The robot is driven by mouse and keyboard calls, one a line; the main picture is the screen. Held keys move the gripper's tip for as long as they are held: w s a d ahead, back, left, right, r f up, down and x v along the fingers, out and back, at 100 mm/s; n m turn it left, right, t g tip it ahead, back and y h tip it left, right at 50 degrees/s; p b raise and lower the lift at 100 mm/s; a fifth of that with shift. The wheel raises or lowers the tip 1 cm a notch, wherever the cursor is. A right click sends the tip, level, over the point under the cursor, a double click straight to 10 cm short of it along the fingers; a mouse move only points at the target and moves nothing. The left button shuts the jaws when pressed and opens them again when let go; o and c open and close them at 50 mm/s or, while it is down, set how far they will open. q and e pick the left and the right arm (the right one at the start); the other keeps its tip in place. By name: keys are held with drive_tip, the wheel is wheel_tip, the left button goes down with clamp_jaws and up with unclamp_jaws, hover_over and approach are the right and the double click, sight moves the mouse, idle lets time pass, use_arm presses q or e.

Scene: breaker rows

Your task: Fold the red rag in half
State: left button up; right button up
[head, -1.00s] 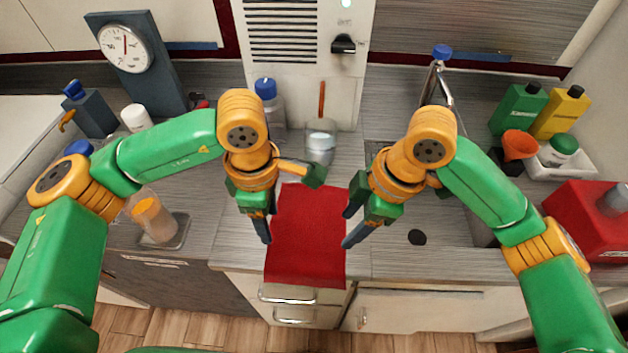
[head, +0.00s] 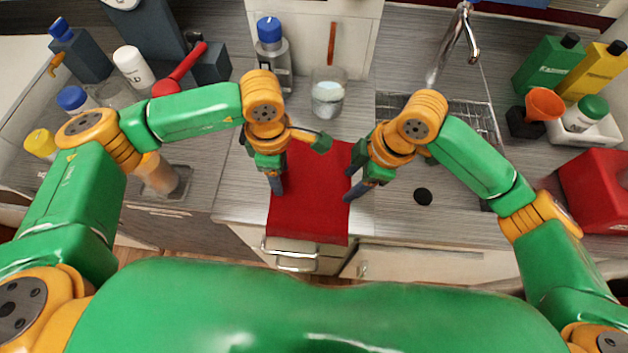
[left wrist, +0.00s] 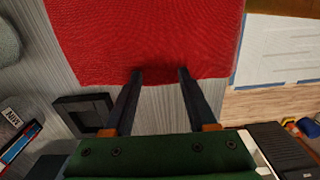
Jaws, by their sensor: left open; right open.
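The red rag (head: 310,205) lies flat on the grey counter, its front end hanging over the counter's front edge above a drawer. My left gripper (head: 278,186) is open at the rag's left edge. In the left wrist view its two fingers (left wrist: 160,75) are apart, their tips over the rag (left wrist: 145,40) near one edge, with nothing visible between them but cloth; whether they touch it I cannot tell. My right gripper (head: 352,181) is open at the rag's right edge. My left forearm and gripper hide part of the rag's back left.
A glass beaker (head: 327,95) and a blue-capped bottle (head: 273,55) stand behind the rag. A sink with tap (head: 461,35) is at back right, a red container (head: 595,190) far right. Bottles crowd the left.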

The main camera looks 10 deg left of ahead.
use_arm(q)
drive_tip(key=shift+s+f, duration=0.1)
drive_tip(key=shift+f, duration=0.15)
use_arm(e)
drive_tip(key=shift+s+f, duration=0.1)
drive_tip(key=shift+f, duration=0.15)
use_arm(q)
drive_tip(key=shift+r, duration=0.15)
drive_tip(key=shift+c, duration=0.4)
use_arm(e)
drive_tip(key=shift+r, duration=0.1)
drive_tip(key=shift+c, duration=0.4)
use_arm(q)
clamp_jaws()
use_arm(e)
clamp_jaws()
